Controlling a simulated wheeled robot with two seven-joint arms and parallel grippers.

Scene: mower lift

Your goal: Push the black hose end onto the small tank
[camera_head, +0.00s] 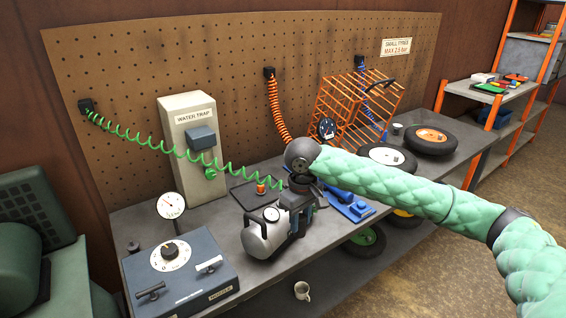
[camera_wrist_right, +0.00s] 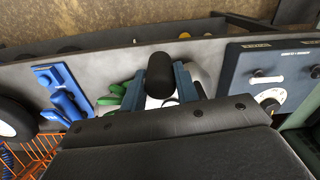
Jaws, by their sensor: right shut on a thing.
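The small tank (camera_head: 262,240) is a silver cylinder with a gauge on top, standing on the bench in the head view. My right gripper (camera_head: 299,203) is just above and behind its right end. In the right wrist view my right gripper (camera_wrist_right: 161,88) has its blue fingers shut on the black hose end (camera_wrist_right: 160,72), a short rounded black cylinder. The green coiled hose (camera_head: 180,153) runs from the pegboard to my gripper. The tank's pale body (camera_wrist_right: 199,78) shows partly behind the fingers. Whether the hose end touches the tank is hidden. My left gripper is out of view.
A blue-grey box with a dial (camera_head: 178,262) stands at front left. The water trap (camera_head: 190,135) stands behind. An orange coiled hose (camera_head: 277,105), an orange wire cage (camera_head: 345,105) and several wheels (camera_head: 432,139) are at the right. A mug (camera_head: 301,291) is below the bench edge.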

